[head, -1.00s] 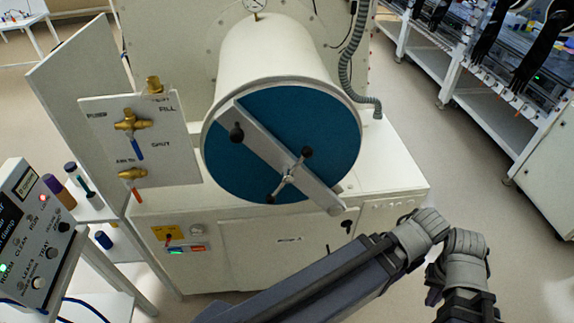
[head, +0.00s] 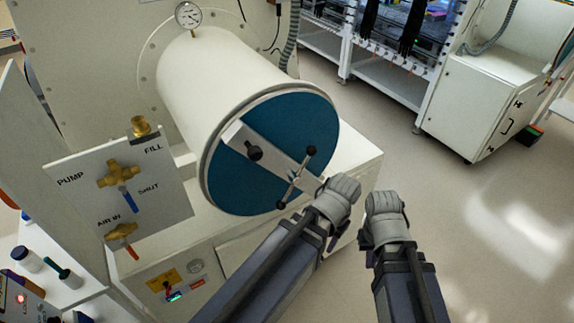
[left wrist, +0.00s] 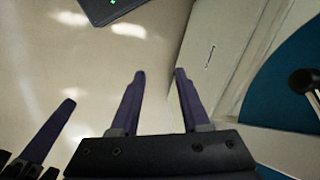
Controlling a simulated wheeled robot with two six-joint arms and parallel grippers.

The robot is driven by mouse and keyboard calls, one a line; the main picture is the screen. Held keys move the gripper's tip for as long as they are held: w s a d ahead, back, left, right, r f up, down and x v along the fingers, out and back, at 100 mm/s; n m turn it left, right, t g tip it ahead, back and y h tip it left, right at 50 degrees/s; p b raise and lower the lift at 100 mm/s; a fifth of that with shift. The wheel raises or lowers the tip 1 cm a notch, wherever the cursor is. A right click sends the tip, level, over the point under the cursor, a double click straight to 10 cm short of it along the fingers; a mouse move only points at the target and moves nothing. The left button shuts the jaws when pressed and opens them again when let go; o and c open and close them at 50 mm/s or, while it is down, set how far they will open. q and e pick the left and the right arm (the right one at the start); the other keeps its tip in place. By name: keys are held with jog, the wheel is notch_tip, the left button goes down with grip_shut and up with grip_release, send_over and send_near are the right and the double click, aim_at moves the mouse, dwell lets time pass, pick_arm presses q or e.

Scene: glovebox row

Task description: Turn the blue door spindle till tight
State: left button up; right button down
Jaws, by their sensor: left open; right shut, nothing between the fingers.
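The blue round door (head: 255,185) closes the white cylinder's near end, with a pale metal strap across it. The spindle (head: 297,178), a thin crossbar with black ball ends, sits on the strap, right of a black knob (head: 254,152). My left gripper (left wrist: 160,72) is open and empty, pointing at the floor beside the cabinet; in the head view its arm mostly hides it, just below and right of the spindle. The left wrist view shows the door's edge and a black ball (left wrist: 304,81) at right, apart from the fingers. My right gripper (head: 371,257) is shut, empty, further right.
A valve panel (head: 120,190) with brass valves stands left of the white cylinder (head: 190,90). A gauge (head: 188,15) sits above it. A white cabinet (head: 490,110) and glovebox row stand at back right.

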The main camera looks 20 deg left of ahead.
pick_arm(q)
jog(key=w+a+r+p, duration=0.3)
jog(key=r+p, duration=0.3)
jog(key=r, duration=0.1)
jog(key=w+a+r+p, duration=0.3)
jog(key=r+p, duration=0.3)
jog(key=r, duration=0.1)
notch_tip(320, 180, up, 7)
jog(key=m+p, duration=0.2)
jog(key=p, duration=0.5)
send_over(300, 169)
jog(key=shift+s+d+t, duration=0.1)
jog(key=shift+d+t, duration=0.1)
jog(key=shift+t, duration=0.2)
jog(key=shift+b, duration=0.3)
jog(key=f+b, duration=0.7)
jog(key=f, duration=0.1)
jog(key=shift+w+a+b, duration=0.2)
jog(key=shift+a+b, duration=0.1)
jog(key=shift+b, duration=0.05)
jog(key=shift+r, duration=0.1)
jog(key=shift+c, duration=0.4)
grip_shut()
